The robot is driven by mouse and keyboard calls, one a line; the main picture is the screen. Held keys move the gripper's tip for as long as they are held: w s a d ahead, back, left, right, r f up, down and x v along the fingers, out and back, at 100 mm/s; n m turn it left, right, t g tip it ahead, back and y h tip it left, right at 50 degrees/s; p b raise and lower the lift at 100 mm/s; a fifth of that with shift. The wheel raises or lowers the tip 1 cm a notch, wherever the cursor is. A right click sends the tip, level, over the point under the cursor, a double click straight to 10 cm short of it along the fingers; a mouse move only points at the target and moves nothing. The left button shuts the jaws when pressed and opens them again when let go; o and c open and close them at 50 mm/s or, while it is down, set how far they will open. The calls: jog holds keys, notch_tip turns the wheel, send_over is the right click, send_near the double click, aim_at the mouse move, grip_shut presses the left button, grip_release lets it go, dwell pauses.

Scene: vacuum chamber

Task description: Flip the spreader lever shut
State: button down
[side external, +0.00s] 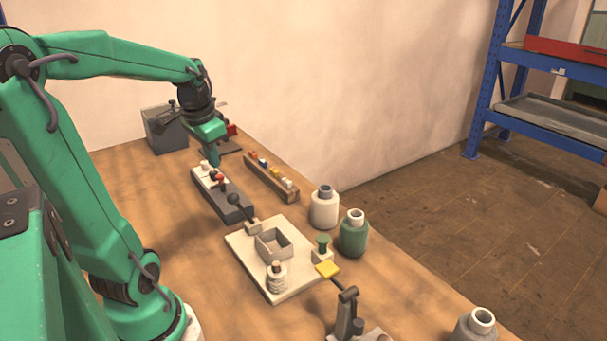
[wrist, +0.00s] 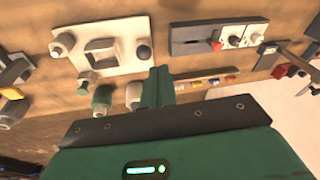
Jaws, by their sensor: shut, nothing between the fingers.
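A lever with a dark ball knob (side external: 233,198) leans up from a small block at the far edge of the pale plate (side external: 243,259); it looks tilted toward the grey panel. In the wrist view a dark knob (wrist: 143,52) shows at the right edge of the pale plate (wrist: 80,66). A second lever with a yellow end (side external: 327,270) reaches from a dark stand near the front. I cannot tell which one is the spreader lever. My gripper (side external: 214,162) is shut and empty above the white end of the grey panel (side external: 232,211), apart from both levers. Its fingers (wrist: 158,77) also show in the wrist view.
The plate carries an open grey box (side external: 262,245), a green knob (side external: 322,245) and a ringed post (side external: 276,278). A white bottle (side external: 324,209) and a green bottle (side external: 352,236) stand right of it. A rack of coloured pieces (side external: 272,181) lies beside the panel. The left tabletop is bare.

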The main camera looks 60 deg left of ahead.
jog(key=shift+s+r, duration=0.3)
jog(key=shift+s, duration=0.15)
jog(key=shift+d, duration=0.2)
jog(key=d+m+t+h, duration=0.1)
jog(key=d+t, duration=0.2)
jog(key=d, duration=1.7)
jog(key=shift+r+m+t+h, duration=0.3)
jog(key=shift+m+h, duration=0.1)
jog(key=shift+s, duration=0.1)
